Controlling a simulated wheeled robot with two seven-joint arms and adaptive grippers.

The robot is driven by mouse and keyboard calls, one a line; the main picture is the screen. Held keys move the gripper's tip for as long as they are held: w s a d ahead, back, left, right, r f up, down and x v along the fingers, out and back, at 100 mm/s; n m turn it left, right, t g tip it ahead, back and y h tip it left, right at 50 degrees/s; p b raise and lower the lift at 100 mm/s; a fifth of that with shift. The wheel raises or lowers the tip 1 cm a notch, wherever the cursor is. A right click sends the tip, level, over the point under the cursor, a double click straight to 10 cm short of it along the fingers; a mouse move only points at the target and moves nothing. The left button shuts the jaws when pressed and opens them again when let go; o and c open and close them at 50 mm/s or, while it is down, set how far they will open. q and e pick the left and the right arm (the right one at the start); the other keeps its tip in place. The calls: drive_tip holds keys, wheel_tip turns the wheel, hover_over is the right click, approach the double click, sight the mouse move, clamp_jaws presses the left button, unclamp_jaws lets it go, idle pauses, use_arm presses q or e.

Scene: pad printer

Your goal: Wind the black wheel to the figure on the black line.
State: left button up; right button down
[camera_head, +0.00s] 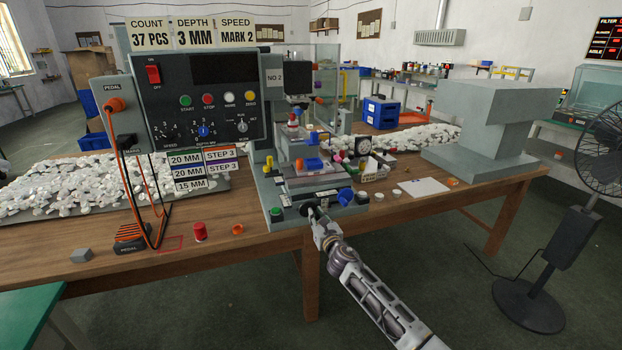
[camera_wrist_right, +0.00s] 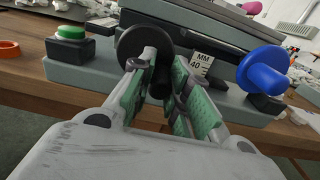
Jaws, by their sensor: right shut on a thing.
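The black wheel (camera_wrist_right: 140,45) is on the front of the pad printer's grey base, with a black crank handle (camera_wrist_right: 161,78) sticking out toward me. My right gripper (camera_wrist_right: 160,88) is shut on this handle, with green finger pads on either side. My left gripper is out of view.
A blue knob (camera_wrist_right: 262,70) is close right of the gripper, and a green button (camera_wrist_right: 70,32) is to its left. The control panel (camera_head: 200,100) stands behind at the left. A red pot (camera_head: 200,231) and orange ring (camera_head: 237,229) lie on the wooden table.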

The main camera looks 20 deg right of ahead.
drive_tip(key=shift+a+f, duration=0.3)
drive_tip(key=shift+a, duration=0.45)
drive_tip(key=shift+a+r, duration=0.1)
